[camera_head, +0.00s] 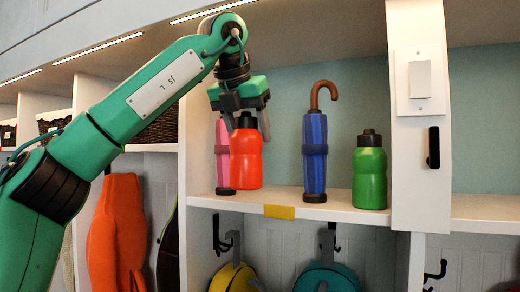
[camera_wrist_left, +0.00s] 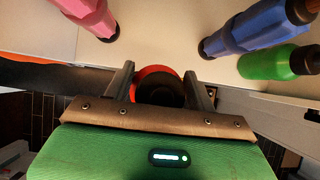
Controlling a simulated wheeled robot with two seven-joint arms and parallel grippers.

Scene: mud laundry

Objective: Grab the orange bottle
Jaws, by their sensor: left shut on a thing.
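The orange bottle (camera_head: 246,160) with a black cap stands upright at the front of the white shelf, between a pink umbrella and a blue umbrella. My left gripper (camera_head: 246,122) comes down from above, with one finger on each side of the bottle's top, shut on it. In the left wrist view, the orange bottle (camera_wrist_left: 150,71) shows end-on between the two fingers of the left gripper (camera_wrist_left: 160,88), mostly covered by its dark cap. Whether its base touches the shelf is hard to tell. My right gripper is not in view.
The pink umbrella (camera_head: 222,155) stands close on the left. The blue umbrella (camera_head: 315,152) with a brown hook handle and a green bottle (camera_head: 370,175) stand to the right. A white post (camera_head: 421,140) with a switch is further right. Bags (camera_head: 330,277) hang below the shelf (camera_head: 340,208).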

